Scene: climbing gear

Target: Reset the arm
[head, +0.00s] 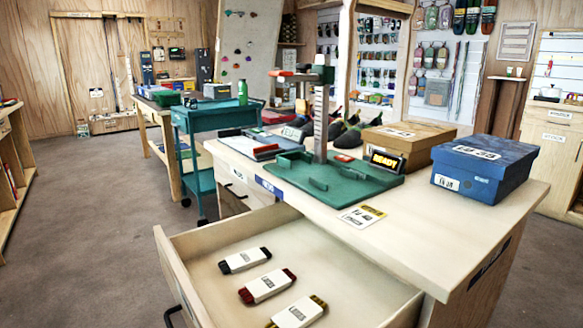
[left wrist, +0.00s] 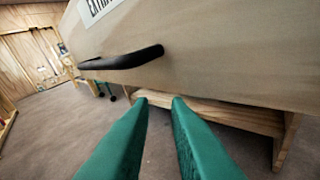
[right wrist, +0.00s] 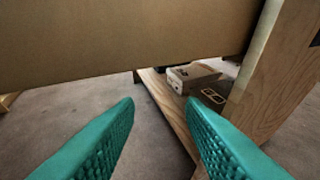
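Neither of my arms shows in the head view. My left gripper (left wrist: 159,100) shows in the left wrist view as two green fingers, apart and with nothing between them. It points at the floor and a low wooden shelf (left wrist: 225,118), below the black handle (left wrist: 122,60) of a beige drawer front (left wrist: 230,50). The fingers do not appear to touch the handle. My right gripper (right wrist: 160,102) is open and empty in the right wrist view. It is below a brown panel (right wrist: 120,40) and left of a wooden leg (right wrist: 285,70).
In the head view, an open drawer (head: 215,240) holds three labelled brushes or similar items. The wooden counter (head: 440,215) carries a green measuring stand (head: 335,180), a blue box (head: 485,165) and a brown box (head: 410,140). A teal cart (head: 200,120) stands behind. Floor is clear at left.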

